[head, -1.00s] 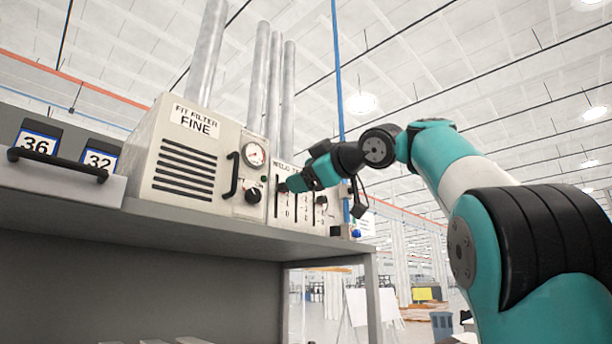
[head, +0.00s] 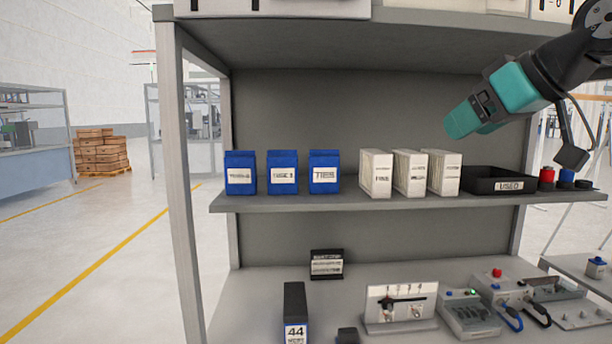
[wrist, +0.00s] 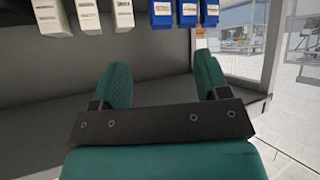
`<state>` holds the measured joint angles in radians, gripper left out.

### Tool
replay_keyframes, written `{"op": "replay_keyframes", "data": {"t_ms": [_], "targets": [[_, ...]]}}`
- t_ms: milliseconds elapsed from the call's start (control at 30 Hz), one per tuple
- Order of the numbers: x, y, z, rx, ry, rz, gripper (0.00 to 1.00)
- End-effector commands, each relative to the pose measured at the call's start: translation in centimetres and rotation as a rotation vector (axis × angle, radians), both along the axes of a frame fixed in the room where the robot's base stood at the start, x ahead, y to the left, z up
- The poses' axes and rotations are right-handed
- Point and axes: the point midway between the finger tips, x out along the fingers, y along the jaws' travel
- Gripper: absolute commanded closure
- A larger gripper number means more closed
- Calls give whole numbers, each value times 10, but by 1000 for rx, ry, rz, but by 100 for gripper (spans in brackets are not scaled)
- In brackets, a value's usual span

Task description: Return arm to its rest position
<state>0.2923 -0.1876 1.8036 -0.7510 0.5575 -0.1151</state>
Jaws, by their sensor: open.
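My gripper (head: 462,122) is at the upper right of the head view, in front of the shelf unit and above the middle shelf (head: 300,203). Its teal fingers point down and to the left. In the wrist view, my gripper (wrist: 162,85) shows two teal fingers spread apart with nothing between them. My arm comes in from the right edge of the head view. Its upper links are out of that picture.
Blue boxes (head: 283,173), white boxes (head: 410,173) and a black tray (head: 498,182) stand on the middle shelf.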

Motion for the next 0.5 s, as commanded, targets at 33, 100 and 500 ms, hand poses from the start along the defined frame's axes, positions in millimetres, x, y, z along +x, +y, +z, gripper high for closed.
{"op": "replay_keyframes", "data": {"t_ms": [33, 100, 500], "targets": [[-15, 24, -33, 16, 93, 37, 31], [-39, 51, -77, 25, 225, 73, 31], [-207, 106, -244, -110, 774, 203, 31]]}}
